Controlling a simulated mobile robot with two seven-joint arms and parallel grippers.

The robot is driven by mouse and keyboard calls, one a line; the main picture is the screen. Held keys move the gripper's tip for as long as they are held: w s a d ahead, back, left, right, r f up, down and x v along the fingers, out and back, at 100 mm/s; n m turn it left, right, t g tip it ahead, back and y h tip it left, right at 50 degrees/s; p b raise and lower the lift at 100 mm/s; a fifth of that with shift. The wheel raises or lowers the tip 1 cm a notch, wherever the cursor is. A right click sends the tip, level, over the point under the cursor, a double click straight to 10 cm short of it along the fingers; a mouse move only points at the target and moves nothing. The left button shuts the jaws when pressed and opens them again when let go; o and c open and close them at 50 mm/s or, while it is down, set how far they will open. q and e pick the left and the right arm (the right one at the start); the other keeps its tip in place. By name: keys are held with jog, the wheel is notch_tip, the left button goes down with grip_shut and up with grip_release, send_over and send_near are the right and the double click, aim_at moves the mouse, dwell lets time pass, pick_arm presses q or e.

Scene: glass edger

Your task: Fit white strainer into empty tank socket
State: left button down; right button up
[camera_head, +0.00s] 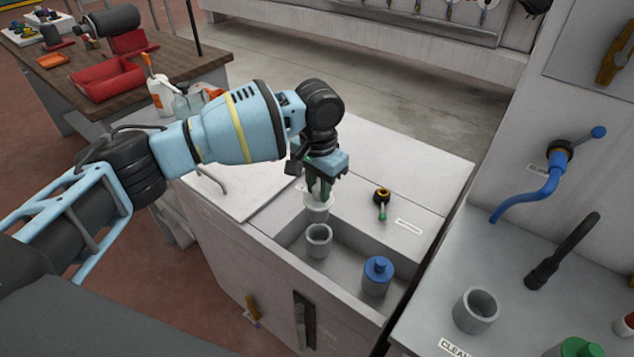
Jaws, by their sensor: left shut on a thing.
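My left gripper (318,192) points down over the tank and is shut on the white strainer (317,210), a small pale cup-like piece. The grey tank socket (319,242) stands in the recessed tank (345,262), just below the strainer in the picture. Its top looks open and empty. I cannot tell the exact height gap between strainer and socket; they look apart. A second socket position in the tank holds a blue-topped piece (377,272). My right gripper is not in view.
A brass valve with a green tip (381,203) sits on the tank's back ledge. On the right counter (430,300) stand a grey cup (475,310), a green-topped piece (578,349) and a black spout (562,250). A workbench with red bins (108,78) is at upper left.

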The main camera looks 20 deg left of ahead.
aim_at(319, 203)
pick_arm(q)
jog(key=shift+w+r, duration=0.1)
jog(key=shift+w, duration=0.15)
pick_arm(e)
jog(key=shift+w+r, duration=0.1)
pick_arm(q)
jog(key=shift+r+m, duration=0.15)
jog(key=shift+m, duration=0.15)
jog(key=shift+f, duration=3.05)
jog(key=shift+p, duration=0.5)
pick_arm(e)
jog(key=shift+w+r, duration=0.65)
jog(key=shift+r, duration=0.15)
